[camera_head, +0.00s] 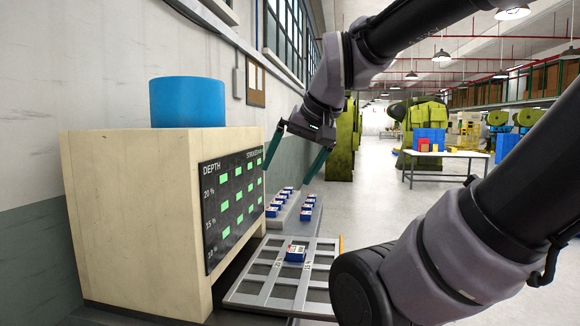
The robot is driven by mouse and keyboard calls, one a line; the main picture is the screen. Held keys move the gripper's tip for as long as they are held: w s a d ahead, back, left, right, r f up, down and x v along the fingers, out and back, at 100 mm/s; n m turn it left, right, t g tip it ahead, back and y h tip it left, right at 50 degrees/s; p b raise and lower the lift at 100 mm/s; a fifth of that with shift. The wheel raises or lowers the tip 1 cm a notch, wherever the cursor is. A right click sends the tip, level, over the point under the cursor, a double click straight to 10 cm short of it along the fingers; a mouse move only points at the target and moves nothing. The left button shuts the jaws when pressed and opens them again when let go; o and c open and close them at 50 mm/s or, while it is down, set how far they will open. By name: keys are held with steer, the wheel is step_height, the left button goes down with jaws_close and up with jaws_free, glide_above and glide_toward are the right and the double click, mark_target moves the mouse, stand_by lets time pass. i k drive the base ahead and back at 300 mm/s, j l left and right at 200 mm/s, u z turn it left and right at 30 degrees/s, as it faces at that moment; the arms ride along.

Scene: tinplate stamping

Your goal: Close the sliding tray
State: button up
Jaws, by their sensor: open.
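The sliding tray (262,301) is a light grey panel with a grid of dark recesses. It sticks out to the right from the low part of a beige cabinet (130,215). One small blue and white box (295,254) sits on it. My gripper (287,176) hangs above and behind the tray, in front of the cabinet's dark panel side. Its two green fingers are spread apart with nothing between them. The tray's inner edge is hidden by the cabinet, and my arm hides its right front corner.
Behind the tray, a grey stand (283,222) holds several small blue and white boxes. A blue cylinder (187,102) stands on the cabinet. The wall is close on the left. A table (443,155) with bins stands farther back, with open floor before it.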

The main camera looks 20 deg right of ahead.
mark_target(269, 284)
steer(key=i+l, duration=0.1)
steer(key=l, duration=0.35)
steer(key=i+l, duration=0.1)
steer(key=l, duration=0.3)
steer(key=i+l+z, duration=0.1)
steer(key=l, duration=0.35)
steer(key=i+l, duration=0.1)
steer(key=l, duration=0.35)
steer(key=u, duration=0.15)
